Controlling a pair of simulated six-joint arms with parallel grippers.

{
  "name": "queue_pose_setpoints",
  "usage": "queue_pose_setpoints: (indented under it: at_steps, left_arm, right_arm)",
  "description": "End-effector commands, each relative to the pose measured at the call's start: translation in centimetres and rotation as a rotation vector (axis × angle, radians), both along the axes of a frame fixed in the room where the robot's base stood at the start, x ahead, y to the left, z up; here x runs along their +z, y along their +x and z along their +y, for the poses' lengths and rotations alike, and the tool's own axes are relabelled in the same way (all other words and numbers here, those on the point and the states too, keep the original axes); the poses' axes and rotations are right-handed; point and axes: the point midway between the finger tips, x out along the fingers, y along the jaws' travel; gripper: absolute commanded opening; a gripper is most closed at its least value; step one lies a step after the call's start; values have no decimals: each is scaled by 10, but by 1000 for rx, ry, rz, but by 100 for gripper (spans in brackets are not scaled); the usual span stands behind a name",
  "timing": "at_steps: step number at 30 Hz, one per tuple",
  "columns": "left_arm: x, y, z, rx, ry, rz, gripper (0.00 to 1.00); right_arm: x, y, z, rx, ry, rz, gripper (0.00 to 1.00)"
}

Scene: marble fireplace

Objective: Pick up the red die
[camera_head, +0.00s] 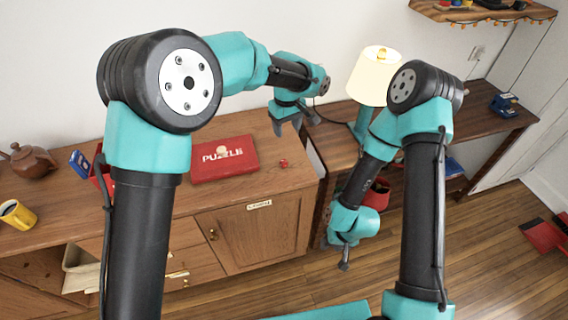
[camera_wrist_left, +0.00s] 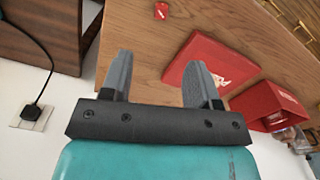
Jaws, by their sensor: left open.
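The red die (camera_head: 284,163) lies on the wooden cabinet top, to the right of the red puzzle box. It also shows in the left wrist view (camera_wrist_left: 161,10), near the top edge, small and with pale marks. My left gripper (camera_head: 287,126) is above and behind the back edge of the cabinet top, apart from the die. In the left wrist view its two grey fingers (camera_wrist_left: 150,72) are spread apart with nothing between them. My right gripper (camera_head: 344,262) hangs low in front of the dark side table; its fingers are too small to judge.
A lamp (camera_head: 372,78) stands on the dark side table to the right. A teapot (camera_head: 30,160) and yellow mug (camera_head: 17,214) are far left. The wood around the die is clear.

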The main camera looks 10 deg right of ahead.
Motion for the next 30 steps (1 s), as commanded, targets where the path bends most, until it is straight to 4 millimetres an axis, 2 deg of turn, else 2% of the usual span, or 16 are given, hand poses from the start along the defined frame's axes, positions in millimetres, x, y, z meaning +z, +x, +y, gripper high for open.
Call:
queue_pose_setpoints:
  at_steps: [18, 22, 30]
  left_arm:
    - [-101, 0, 1, 0, 1, 3, 55]
    - [-110, 0, 1, -1, 1, 0, 55]
    - [-111, 0, 1, -1, 0, 0, 55]
  right_arm:
    - [0, 0, 0, 0, 0, 0, 43]
    - [0, 0, 0, 0, 0, 0, 43]
    - [0, 0, 0, 0, 0, 0, 43]
